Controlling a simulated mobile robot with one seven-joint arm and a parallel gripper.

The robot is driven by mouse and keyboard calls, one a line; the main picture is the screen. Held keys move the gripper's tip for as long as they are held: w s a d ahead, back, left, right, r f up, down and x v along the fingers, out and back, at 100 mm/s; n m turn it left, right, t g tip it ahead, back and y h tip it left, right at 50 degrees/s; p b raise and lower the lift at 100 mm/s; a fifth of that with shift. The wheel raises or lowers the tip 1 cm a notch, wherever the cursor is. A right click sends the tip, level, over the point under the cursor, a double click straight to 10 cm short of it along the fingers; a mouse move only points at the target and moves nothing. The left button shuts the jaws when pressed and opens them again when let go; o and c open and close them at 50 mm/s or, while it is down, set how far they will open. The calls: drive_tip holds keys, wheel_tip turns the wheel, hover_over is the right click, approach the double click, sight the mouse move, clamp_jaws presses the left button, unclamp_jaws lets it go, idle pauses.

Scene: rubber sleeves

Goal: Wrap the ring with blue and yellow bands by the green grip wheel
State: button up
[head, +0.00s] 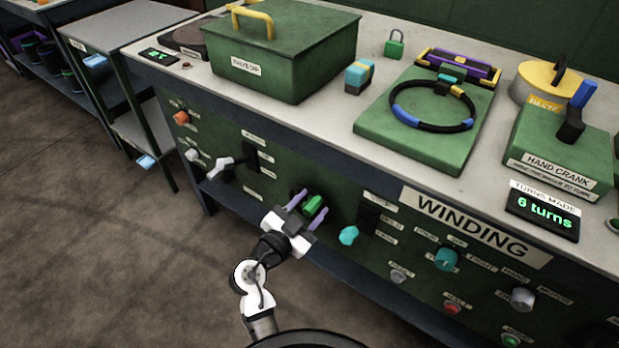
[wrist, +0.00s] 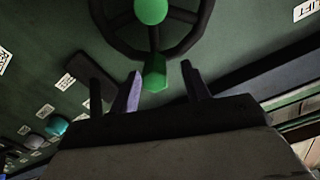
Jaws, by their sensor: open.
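The ring (head: 433,107) is black with blue and yellow bands. It lies on a green block on the bench top, with a teal clamp at its upper edge. The green grip wheel is on the bench's front panel; in the wrist view its dark rim (wrist: 113,45), green hub (wrist: 150,10) and green grip (wrist: 154,73) show. In the head view the green part (head: 314,206) shows between my fingers. My gripper (head: 306,208) is open, its purple fingers on either side of the green grip; in the wrist view (wrist: 160,82) gaps show between grip and fingers.
A hand crank box (head: 562,150) and a display (head: 542,212) reading 6 turns stand at the right. A green lidded box (head: 275,60) is at the back left. Teal knobs (head: 348,235) and a white lever (head: 222,167) stick out of the panel nearby.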

wheel_tip(320, 180, up, 19)
drive_tip(key=p, duration=0.1)
idle(0.3)
